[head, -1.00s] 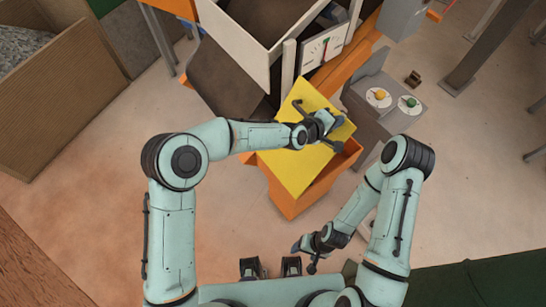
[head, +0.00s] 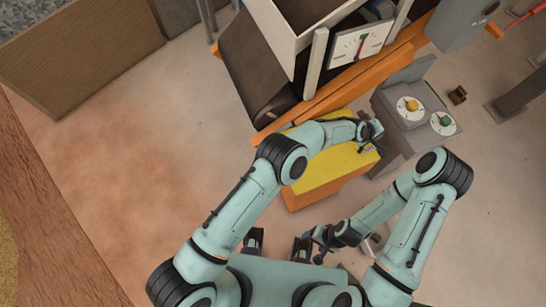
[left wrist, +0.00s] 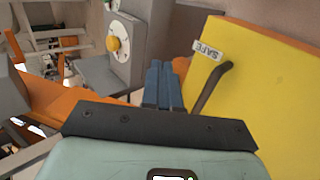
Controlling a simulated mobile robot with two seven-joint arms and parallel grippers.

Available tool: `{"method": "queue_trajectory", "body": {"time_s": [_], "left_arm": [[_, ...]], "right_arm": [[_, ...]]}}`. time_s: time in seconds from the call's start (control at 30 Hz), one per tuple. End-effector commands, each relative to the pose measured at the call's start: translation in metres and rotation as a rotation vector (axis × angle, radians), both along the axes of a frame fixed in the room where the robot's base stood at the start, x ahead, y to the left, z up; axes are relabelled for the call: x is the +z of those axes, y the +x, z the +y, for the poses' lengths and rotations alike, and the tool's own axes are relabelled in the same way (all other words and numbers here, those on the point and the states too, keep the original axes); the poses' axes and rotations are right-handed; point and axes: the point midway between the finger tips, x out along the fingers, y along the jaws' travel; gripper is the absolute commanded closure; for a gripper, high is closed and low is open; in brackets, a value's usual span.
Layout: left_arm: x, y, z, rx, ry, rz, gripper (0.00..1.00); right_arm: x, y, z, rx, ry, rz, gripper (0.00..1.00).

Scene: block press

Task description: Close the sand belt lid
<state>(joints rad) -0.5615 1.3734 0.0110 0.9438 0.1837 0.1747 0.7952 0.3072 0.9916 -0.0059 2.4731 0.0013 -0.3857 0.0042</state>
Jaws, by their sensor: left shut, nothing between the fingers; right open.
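The yellow lid (head: 322,178) lies over the orange box (head: 318,197) in the head view, partly hidden by my left arm. I cannot tell if it sits fully flush. In the left wrist view the lid (left wrist: 262,85) fills the right side, with a SAFE label and a dark bar handle (left wrist: 212,86). My left gripper (head: 372,130) is at the lid's far right side in the head view. In the left wrist view its blue fingers (left wrist: 163,84) are shut and empty, just left of the handle. My right gripper (head: 318,245) is open and empty, low near my base.
A grey control box with a yellow knob (head: 410,104) and a green knob (head: 444,121) stands right of the lid. A dark belt (head: 250,65), a white hopper and a gauge (head: 362,44) are behind. The floor at left is clear.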

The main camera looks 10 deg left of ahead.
Motion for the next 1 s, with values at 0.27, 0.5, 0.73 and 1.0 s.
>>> {"method": "queue_trajectory", "body": {"time_s": [0.27,0.5,0.73,1.0], "left_arm": [[-0.049,0.006,-0.014,-0.001,-0.001,-0.001,1.0],[-0.069,0.011,-0.019,0.0,-0.002,-0.001,1.0],[-0.076,0.012,-0.02,0.0,-0.001,-0.001,1.0],[-0.076,0.013,-0.02,0.0,-0.001,-0.001,1.0]], "right_arm": [[-0.035,-0.014,0.0,0.0,0.0,0.016,0.31],[-0.051,-0.018,0.0,0.0,0.0,0.021,0.31],[-0.056,-0.018,0.0,-0.001,0.0,0.019,0.31],[-0.056,-0.018,0.0,0.0,0.0,0.018,0.31]]}}
